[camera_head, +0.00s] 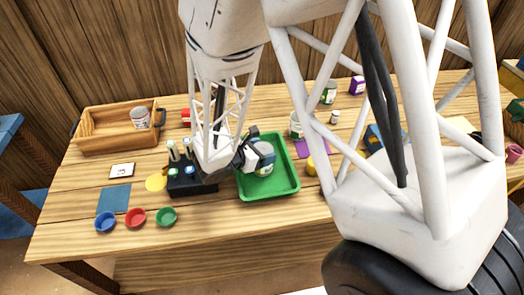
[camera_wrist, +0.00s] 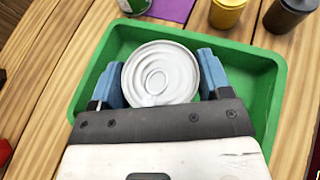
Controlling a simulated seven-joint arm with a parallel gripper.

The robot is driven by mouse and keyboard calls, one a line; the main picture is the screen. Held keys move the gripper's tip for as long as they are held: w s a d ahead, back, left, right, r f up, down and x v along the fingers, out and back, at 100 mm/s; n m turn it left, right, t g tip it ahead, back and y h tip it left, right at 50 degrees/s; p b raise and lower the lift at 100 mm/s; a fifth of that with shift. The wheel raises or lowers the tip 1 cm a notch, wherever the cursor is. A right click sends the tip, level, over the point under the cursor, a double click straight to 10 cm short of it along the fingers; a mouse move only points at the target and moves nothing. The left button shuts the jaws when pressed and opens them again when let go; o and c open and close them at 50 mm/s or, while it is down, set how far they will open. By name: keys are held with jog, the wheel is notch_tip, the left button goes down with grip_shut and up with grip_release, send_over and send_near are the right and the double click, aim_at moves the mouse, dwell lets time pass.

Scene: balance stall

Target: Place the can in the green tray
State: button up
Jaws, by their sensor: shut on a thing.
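My gripper (camera_wrist: 161,80) is shut on a can (camera_wrist: 160,72), with a blue finger pad on each side of it in the wrist view. The can shows its round silver end there. In the head view the can (camera_head: 264,168) has a pale label and is over the green tray (camera_head: 284,190). The tray also shows in the wrist view (camera_wrist: 258,62), its rim around the can. I cannot tell whether the can touches the tray floor. My arm hides part of the tray's left side in the head view.
A black holder (camera_head: 192,188) with several bottles stands left of the tray. A can (camera_head: 296,125) and a purple mat (camera_head: 314,145) lie beyond it to the right. A wooden crate (camera_head: 95,140) holds another can (camera_head: 140,118). Blue, red and green bowls (camera_head: 166,217) line the front left.

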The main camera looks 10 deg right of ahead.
jog(key=o, duration=1.1)
jog(key=shift+f, duration=0.1)
jog(key=shift+r+v, duration=0.15)
jog(key=shift+v, duration=2.9)
jog(key=shift+r+v, duration=0.15)
jog(key=shift+v, duration=2.9)
jog(key=shift+d, duration=0.2)
